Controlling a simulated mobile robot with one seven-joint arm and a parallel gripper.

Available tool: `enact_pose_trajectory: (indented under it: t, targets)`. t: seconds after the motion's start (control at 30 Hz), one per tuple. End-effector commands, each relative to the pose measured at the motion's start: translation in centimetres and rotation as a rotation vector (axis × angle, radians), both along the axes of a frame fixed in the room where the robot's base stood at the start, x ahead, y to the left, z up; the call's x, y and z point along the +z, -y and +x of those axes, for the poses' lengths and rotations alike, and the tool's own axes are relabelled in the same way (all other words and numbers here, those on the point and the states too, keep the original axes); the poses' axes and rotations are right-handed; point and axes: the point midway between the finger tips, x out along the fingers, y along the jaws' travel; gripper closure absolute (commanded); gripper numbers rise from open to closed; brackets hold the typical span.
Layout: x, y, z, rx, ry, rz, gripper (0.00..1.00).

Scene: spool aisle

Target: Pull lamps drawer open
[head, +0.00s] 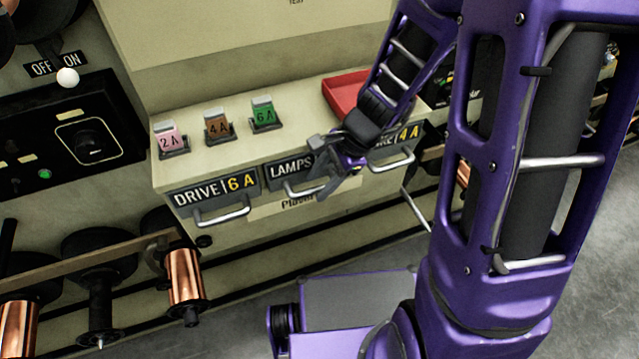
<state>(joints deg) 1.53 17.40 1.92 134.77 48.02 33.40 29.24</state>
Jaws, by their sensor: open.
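The LAMPS drawer (289,170) is the middle one in a row of drawers under the beige counter. Its silver bar handle (303,190) shows below the dark label, and its front looks flush with its neighbours. My gripper (327,186) is open at the right part of this handle, in front of the drawer. It hides the right end of the label and part of the handle. I cannot tell whether its fingers touch the bar or straddle it.
The DRIVE 6 A drawer (215,191) is to the left, and a 4 A drawer (400,145) to the right. Fuses marked 2 A (171,140), 4 A (218,125) and 6 A (264,113) stand on the counter. A red tray (342,92) is behind my gripper. Copper spools (186,275) hang lower left.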

Motion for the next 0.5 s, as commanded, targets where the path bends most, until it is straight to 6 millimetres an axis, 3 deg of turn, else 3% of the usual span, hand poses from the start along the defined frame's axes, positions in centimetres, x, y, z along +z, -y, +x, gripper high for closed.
enact_pose_trajectory:
  t: [0.33, 0.5]
  targets:
    - [-0.38, -0.18, 0.00, 0.001, 0.000, 0.000, 0.50]
    - [-0.36, -0.17, 0.01, 0.001, 0.000, 0.000, 0.81]
